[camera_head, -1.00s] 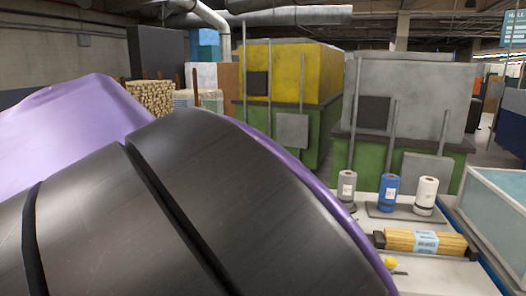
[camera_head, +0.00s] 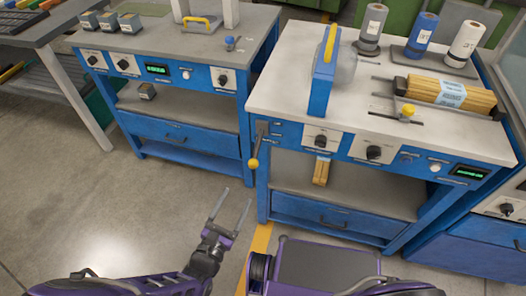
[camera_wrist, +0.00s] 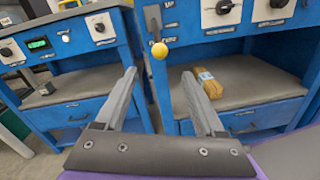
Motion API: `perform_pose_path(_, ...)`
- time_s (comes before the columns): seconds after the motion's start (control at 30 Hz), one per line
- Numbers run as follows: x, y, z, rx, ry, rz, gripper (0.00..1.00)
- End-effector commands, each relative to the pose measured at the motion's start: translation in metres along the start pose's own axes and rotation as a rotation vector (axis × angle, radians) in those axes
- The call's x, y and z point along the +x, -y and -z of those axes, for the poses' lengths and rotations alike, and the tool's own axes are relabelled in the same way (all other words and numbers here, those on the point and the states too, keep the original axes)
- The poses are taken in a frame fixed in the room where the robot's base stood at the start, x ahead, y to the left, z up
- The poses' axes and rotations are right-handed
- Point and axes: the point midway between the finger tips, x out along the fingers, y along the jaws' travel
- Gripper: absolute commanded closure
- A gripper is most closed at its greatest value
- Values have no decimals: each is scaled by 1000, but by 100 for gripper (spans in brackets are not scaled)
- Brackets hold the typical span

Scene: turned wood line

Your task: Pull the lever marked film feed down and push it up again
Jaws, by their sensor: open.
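The lever is a thin dark handle with a yellow ball knob (camera_head: 253,163) on the left end of the right bench's blue front panel. In the wrist view, the knob (camera_wrist: 160,50) hangs below a slotted plate, with small labels beside it; one seems to read "UP", the other I cannot read. The handle slants downward toward me. My gripper (camera_head: 234,196) is open and empty, low in front of the benches and apart from the knob. In the wrist view, the knob shows between and just beyond my open fingertips (camera_wrist: 160,73).
The right bench (camera_head: 285,85) carries a blue upright unit (camera_head: 323,85), rolls and a bundle of wooden sticks (camera_head: 445,93). Black dials and a small yellow knob (camera_head: 407,110) lie right of the lever. A second blue bench (camera_head: 190,140) stands left. Floor before it is clear.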

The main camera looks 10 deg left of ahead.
Motion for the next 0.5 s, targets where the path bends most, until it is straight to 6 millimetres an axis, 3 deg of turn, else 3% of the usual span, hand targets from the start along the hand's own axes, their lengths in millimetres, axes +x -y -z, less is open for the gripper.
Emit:
perform_pose_path(0.17, 25, 1, 0, 1, 3, 4, 29)
perform_pose_path(0.5, 100, 1, 0, 5, 2, 7, 29)
